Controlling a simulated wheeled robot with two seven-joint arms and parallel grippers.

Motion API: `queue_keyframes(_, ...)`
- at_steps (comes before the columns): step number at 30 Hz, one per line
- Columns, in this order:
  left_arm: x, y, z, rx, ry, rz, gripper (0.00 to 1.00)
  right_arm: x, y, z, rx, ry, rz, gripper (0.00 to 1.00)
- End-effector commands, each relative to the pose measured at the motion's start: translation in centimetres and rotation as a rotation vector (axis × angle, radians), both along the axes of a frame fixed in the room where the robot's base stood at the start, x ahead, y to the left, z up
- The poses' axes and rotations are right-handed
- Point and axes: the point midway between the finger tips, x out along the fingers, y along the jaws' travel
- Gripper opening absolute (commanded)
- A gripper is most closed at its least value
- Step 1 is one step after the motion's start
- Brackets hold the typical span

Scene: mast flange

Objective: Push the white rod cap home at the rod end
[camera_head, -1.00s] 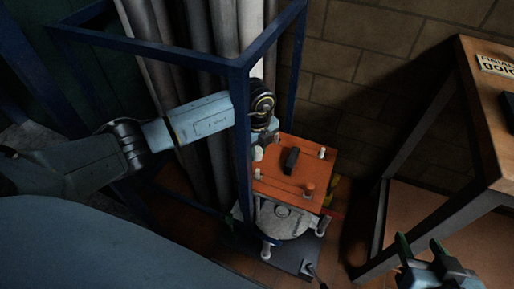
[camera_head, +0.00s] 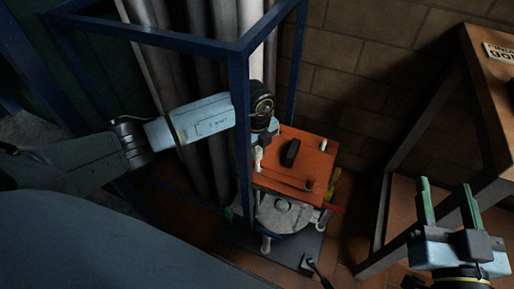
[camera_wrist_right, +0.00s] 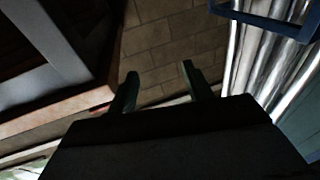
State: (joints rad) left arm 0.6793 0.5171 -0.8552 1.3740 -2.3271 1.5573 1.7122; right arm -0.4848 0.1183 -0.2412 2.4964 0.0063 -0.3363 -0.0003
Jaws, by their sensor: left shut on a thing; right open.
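The orange plate (camera_head: 283,180) lies over a round grey metal flange (camera_head: 282,216), with a black block (camera_head: 291,152) on top. A small white cap (camera_head: 258,155) stands at the plate's left edge, and another white cap (camera_head: 323,145) at its far right corner. My left gripper (camera_head: 263,136) reaches in behind the blue post and is shut at the plate's far left corner, just above the left cap. Its fingertips are mostly hidden, so how far that cap is seated cannot be told. My right gripper (camera_head: 448,205) is open and empty, well right of the plate; its fingers (camera_wrist_right: 160,88) also show in the right wrist view.
A blue frame post (camera_head: 240,130) stands close in front of my left gripper, with grey pipes (camera_head: 185,60) behind. A wooden-topped table (camera_head: 490,100) is at the right. A dark base plate (camera_head: 290,249) lies under the flange. Floor between flange and table is mostly clear.

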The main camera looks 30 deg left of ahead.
Motion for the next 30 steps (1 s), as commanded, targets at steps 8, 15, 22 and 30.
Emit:
queue_keyframes(8,0.0,0.0,-0.7,0.0,0.0,0.0,0.01,-0.2,0.2,1.4,0.026,-0.086,0.006,0.51)
queue_keyframes(15,0.0,0.0,-0.7,0.0,0.0,0.0,0.01,-0.2,0.2,1.7,0.031,-0.099,0.007,0.51)
queue_keyframes(22,0.0,0.0,-0.7,0.0,0.0,0.0,0.01,-0.2,0.2,1.7,0.031,-0.098,0.007,0.51)
queue_keyframes(30,0.0,0.0,-0.6,0.0,0.0,0.0,0.01,-0.2,0.2,1.9,0.03,-0.097,0.006,0.51)
